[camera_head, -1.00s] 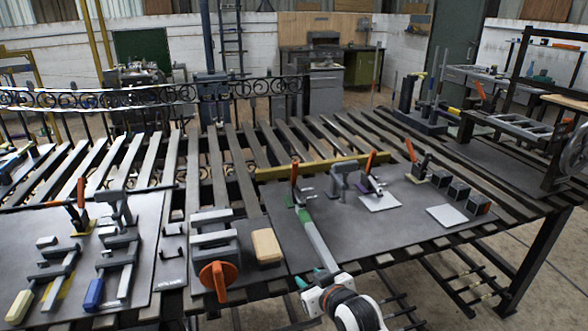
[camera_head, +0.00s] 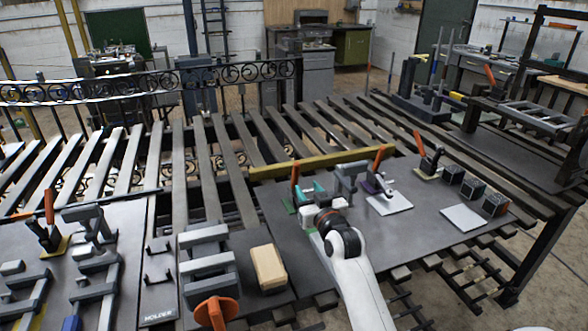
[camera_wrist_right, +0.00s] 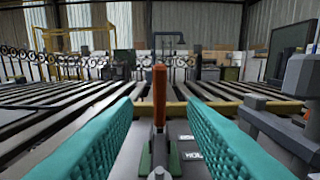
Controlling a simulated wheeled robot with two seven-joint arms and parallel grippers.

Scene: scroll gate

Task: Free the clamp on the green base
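The clamp on the green base (camera_head: 294,176) stands on the dark board, its orange handle upright. In the right wrist view the orange handle (camera_wrist_right: 159,95) rises in the middle, with green base parts at both sides of its foot. My right gripper (camera_head: 308,191) is at this clamp in the head view. In the wrist view its two teal fingers (camera_wrist_right: 160,128) are spread wide on either side of the handle, with gaps to it. It is open and holds nothing. My right wrist hides part of the board. My left gripper is not in view.
A grey bench clamp (camera_head: 347,180) stands close to the right of my gripper. Beyond it are a purple-based clamp (camera_head: 380,170) and a yellow-based clamp (camera_head: 430,158). A tan block (camera_head: 268,267) lies to the left. A yellow bar (camera_head: 330,161) runs behind.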

